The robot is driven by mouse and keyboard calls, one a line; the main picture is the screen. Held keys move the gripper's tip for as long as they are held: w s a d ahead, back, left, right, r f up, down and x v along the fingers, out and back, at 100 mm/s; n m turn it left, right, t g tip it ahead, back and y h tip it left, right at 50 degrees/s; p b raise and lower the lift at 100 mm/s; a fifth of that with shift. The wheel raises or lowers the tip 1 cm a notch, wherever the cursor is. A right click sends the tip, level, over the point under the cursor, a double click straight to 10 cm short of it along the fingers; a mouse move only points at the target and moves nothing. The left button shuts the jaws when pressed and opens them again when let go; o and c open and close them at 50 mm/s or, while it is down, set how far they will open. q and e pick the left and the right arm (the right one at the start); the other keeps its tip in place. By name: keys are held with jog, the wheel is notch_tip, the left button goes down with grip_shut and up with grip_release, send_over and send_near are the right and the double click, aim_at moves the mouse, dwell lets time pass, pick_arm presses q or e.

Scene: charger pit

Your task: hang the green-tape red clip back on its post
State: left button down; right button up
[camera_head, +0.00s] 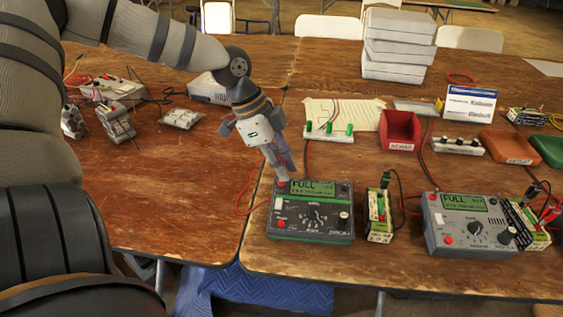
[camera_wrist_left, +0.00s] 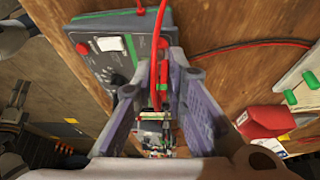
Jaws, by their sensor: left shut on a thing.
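My left gripper (camera_head: 283,172) points down just behind a dark charger with green trim (camera_head: 312,222). In the left wrist view my left gripper (camera_wrist_left: 158,110) is shut on the red clip (camera_wrist_left: 163,76), which has green tape and a red lead running up from it. The clip's tip is hard to make out between the fingers. A white strip with green-topped posts (camera_head: 329,135) stands to the right of the gripper; it also shows at the right of the left wrist view (camera_wrist_left: 305,82). The clip is apart from this strip. My right gripper is not in view.
A red bin (camera_head: 400,131) stands right of the strip. A green battery pack (camera_head: 379,216) and a grey charger (camera_head: 467,225) stand right of the dark charger. Red leads lie across the table. Bare wood (camera_head: 190,200) lies to the left.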

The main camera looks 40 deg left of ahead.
pick_arm(q)
jog(key=c, duration=1.5)
grip_release()
jog(key=shift+c, duration=0.2)
jog(key=shift+o, duration=1)
jog(key=shift+r, duration=3.8)
